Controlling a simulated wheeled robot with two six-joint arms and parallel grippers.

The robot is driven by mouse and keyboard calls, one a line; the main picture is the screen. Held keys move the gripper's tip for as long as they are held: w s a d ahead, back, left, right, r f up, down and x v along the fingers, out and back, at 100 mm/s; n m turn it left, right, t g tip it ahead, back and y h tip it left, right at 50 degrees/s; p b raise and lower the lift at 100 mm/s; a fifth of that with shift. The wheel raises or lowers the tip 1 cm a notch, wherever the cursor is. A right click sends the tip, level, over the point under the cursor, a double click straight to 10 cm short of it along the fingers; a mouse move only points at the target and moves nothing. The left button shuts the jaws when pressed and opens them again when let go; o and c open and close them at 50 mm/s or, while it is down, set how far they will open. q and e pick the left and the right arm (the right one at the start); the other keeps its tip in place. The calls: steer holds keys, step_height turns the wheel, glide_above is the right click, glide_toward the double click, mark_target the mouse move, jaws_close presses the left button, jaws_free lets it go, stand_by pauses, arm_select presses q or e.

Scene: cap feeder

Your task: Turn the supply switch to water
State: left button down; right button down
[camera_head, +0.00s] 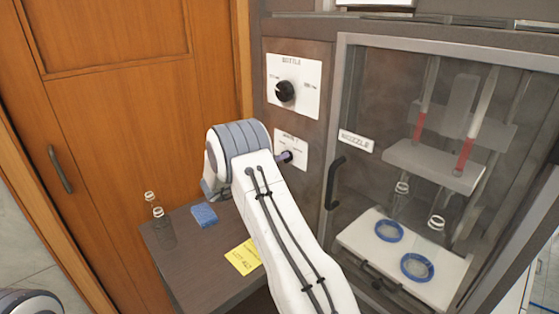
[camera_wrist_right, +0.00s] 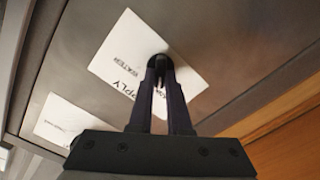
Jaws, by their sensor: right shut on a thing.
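The supply switch (camera_wrist_right: 159,60) is a small dark knob on a white plate (camera_wrist_right: 125,60) lettered "SUPPLY" and "WATER" in the right wrist view. My right gripper (camera_wrist_right: 160,68) is shut on the switch, and its fingers hide most of it. Which way the switch points cannot be told. In the head view the right gripper (camera_head: 287,157) reaches the lower white plate (camera_head: 292,146) on the dark panel, partly behind my own arm. My left gripper is not in view.
Above is a "BOTTLE" plate (camera_head: 307,72) with a black dial (camera_head: 285,91). To the right is a glass-doored cabinet with a black handle (camera_head: 335,182). A low dark table (camera_head: 190,268) holds small glass bottles (camera_head: 157,212), a blue sponge (camera_head: 203,215) and a yellow note (camera_head: 243,257).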

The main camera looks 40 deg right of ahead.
steer(key=shift+s+f+m+b, duration=0.1)
steer(key=shift+s+m+b, duration=0.05)
steer(key=shift+m+b, duration=3.5)
steer(key=shift+s+m+b, duration=0.15)
steer(key=shift+m+b, duration=2.6)
steer(key=shift+m, duration=1.8)
steer(key=c, duration=0.9)
jaws_free()
steer(key=shift+o, duration=0.2)
